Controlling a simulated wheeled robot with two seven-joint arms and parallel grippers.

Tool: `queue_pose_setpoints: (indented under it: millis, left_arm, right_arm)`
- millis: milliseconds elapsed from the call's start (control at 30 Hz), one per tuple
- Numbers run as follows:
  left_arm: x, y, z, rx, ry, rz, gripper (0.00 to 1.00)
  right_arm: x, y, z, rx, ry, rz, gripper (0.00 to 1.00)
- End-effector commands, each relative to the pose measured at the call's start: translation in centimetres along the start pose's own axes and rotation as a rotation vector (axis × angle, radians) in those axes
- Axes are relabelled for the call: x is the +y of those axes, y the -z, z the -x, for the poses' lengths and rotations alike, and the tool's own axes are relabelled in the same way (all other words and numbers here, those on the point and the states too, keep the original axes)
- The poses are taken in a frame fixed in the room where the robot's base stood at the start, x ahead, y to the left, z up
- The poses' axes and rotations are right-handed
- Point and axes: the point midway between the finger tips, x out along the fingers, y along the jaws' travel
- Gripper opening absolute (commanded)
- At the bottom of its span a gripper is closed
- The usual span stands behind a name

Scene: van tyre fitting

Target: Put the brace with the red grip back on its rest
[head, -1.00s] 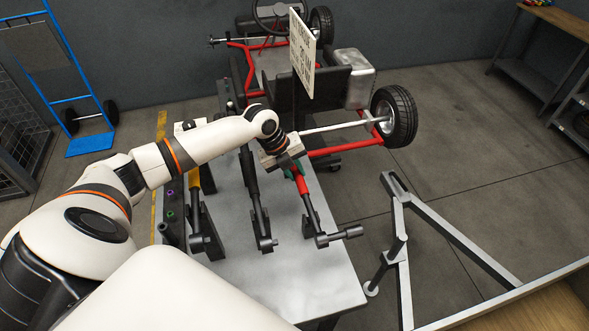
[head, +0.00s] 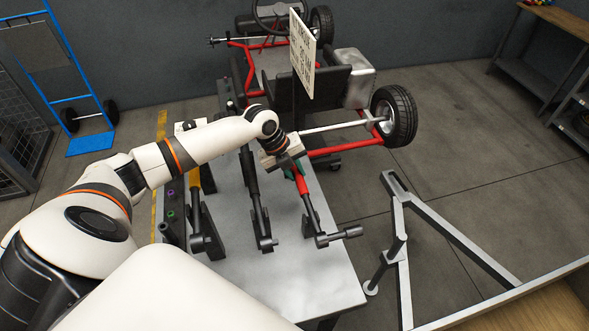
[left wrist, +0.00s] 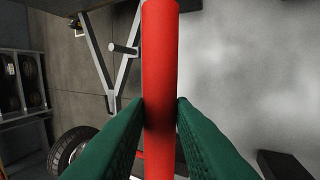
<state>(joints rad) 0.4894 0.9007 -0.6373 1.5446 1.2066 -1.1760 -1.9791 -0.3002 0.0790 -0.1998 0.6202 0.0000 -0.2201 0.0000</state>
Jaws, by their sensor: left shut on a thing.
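The brace with the red grip (head: 304,188) is the rightmost of several braces over the metal table (head: 262,288). Its dark cranked end (head: 339,236) points to the right near the table's right edge, beside a dark upright rest (head: 309,218). My left gripper (head: 296,170) is shut on the red grip near its far end. In the left wrist view, the green fingers (left wrist: 159,122) press on both sides of the red grip (left wrist: 160,60). I cannot tell whether the brace touches its rest. My right gripper is not in view.
A brace with a black grip (head: 249,172) and one with a yellow grip (head: 206,180) lie to the left. A kart (head: 310,85) with a wheel stands behind the table. A grey metal frame (head: 450,240) stands on the floor at the right.

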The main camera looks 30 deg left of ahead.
Motion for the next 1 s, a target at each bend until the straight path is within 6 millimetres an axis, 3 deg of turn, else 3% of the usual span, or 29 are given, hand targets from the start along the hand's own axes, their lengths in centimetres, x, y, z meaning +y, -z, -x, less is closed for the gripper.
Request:
queue_pose_setpoints:
  millis: [1000]
  left_arm:
    - [-0.5, 0.1, -1.4, 0.000, -0.003, 0.000, 0.00]
  right_arm:
    - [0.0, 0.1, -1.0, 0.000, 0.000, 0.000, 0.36]
